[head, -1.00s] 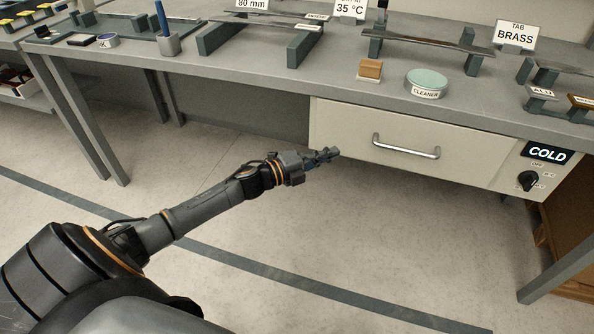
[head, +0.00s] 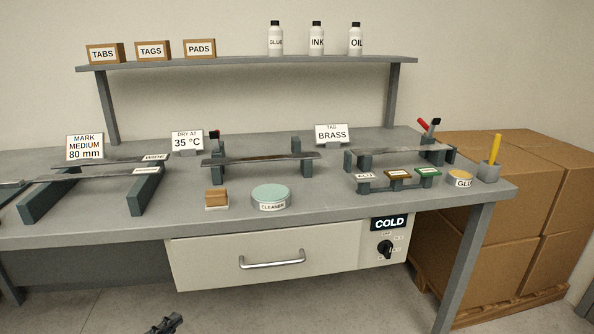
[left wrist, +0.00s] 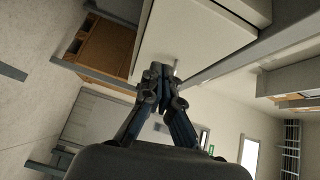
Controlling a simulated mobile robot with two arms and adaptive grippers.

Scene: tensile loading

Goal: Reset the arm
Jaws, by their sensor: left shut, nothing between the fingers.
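My left gripper (head: 168,323) shows at the bottom edge of the head view, below and in front of the drawer (head: 262,262). Only its tip end is in that frame; the rest of the arm is out of view. In the left wrist view the gripper (left wrist: 157,75) has its two fingers together at the tips, with nothing between them. The drawer's pale underside or front (left wrist: 190,42) lies beyond the fingers, apart from them as far as I can tell. My right gripper is in neither view.
The grey workbench (head: 330,205) holds metal bars on supports, a wooden block (head: 216,197), a cleaner tin (head: 271,195) and label cards. A COLD display (head: 389,223) with a knob (head: 385,247) sits right of the drawer. Cardboard boxes (head: 500,170) stand at right.

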